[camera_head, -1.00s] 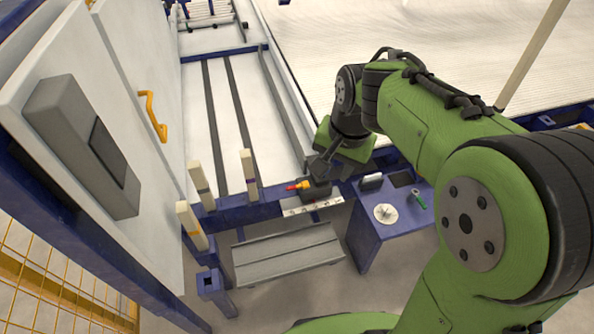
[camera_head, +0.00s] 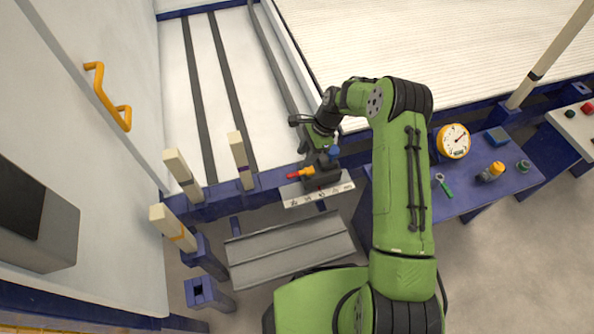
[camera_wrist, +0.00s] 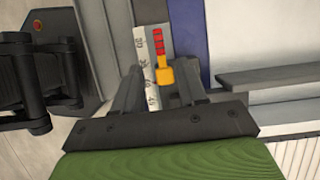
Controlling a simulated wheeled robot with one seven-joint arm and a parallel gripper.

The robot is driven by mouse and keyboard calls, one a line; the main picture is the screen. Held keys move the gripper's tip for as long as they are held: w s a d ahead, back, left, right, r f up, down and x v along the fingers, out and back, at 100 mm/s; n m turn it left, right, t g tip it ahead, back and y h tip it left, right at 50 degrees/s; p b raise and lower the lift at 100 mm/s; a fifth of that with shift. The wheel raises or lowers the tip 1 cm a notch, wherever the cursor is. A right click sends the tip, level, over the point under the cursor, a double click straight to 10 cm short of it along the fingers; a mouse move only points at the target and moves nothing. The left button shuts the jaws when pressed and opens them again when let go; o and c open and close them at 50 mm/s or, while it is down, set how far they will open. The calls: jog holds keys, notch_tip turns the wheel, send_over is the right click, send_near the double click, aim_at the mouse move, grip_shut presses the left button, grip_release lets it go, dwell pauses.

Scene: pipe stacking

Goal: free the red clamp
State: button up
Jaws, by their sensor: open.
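The red clamp (camera_head: 294,177) shows a red ribbed end and an orange part, at the blue front rail beside a numbered scale strip (camera_head: 318,193). In the wrist view the clamp (camera_wrist: 158,42) lies over that strip, its red end pointing away from my gripper. My gripper (camera_wrist: 160,82) is open, with one finger on each side of the clamp's orange end. I see gaps between the orange end and both fingers; depth is hard to tell. In the head view my gripper (camera_head: 319,170) is just right of the clamp and partly hides what it sits on.
A grey ribbed plate (camera_head: 288,248) lies low in front of the rail. Pale posts (camera_head: 240,158) stand left of the clamp. A blue bench (camera_head: 462,187) with a gauge (camera_head: 453,140) and a green-handled tool (camera_head: 443,184) is on the right. A white door with an orange handle (camera_head: 106,98) is at left.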

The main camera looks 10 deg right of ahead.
aim_at(294, 174)
jog(key=b+x, duration=0.2)
jog(key=x, duration=0.6)
jog(key=shift+r, duration=0.1)
grip_shut()
